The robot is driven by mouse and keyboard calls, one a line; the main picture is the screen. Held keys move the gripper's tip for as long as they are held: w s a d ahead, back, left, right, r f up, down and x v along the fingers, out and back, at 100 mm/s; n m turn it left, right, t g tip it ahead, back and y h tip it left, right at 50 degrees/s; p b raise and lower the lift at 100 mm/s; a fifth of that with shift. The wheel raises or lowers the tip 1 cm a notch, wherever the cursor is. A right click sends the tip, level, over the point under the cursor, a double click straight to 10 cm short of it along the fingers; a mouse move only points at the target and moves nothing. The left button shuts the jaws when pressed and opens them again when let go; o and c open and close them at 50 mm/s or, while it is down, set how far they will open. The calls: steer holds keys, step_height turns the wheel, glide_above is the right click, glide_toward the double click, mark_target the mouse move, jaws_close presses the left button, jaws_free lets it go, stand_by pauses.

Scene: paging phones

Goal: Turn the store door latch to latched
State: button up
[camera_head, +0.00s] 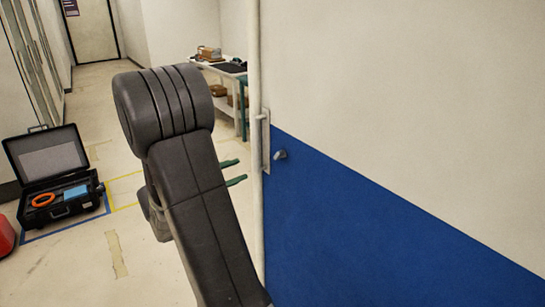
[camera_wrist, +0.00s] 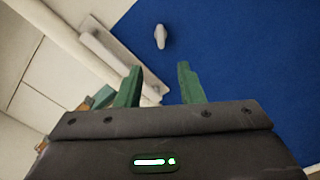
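The store door (camera_head: 400,140) fills the right of the head view, cream above and blue below. A small grey latch knob (camera_head: 280,154) sticks out near its left edge, beside a pale upright plate (camera_head: 265,140). In the wrist view the knob (camera_wrist: 160,36) is on the blue panel, ahead of my fingertips and apart from them, with the plate (camera_wrist: 115,58) to its left. My gripper (camera_wrist: 159,80) is open, its two green fingers spread with nothing between them. In the head view its green fingers (camera_head: 233,172) show beyond my dark arm, which hides the rest.
An open black case (camera_head: 50,170) with an orange ring and a blue item lies on the floor at left. A table (camera_head: 225,75) with boxes stands behind the door edge. A red object (camera_head: 5,236) is at the far left.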

mark_target(276, 156)
steer(key=p+x, duration=0.2)
steer(key=x, duration=1)
steer(key=shift+w+d+p, duration=0.1)
steer(key=shift+d+p, duration=0.15)
steer(key=shift+p, duration=0.15)
jaws_close()
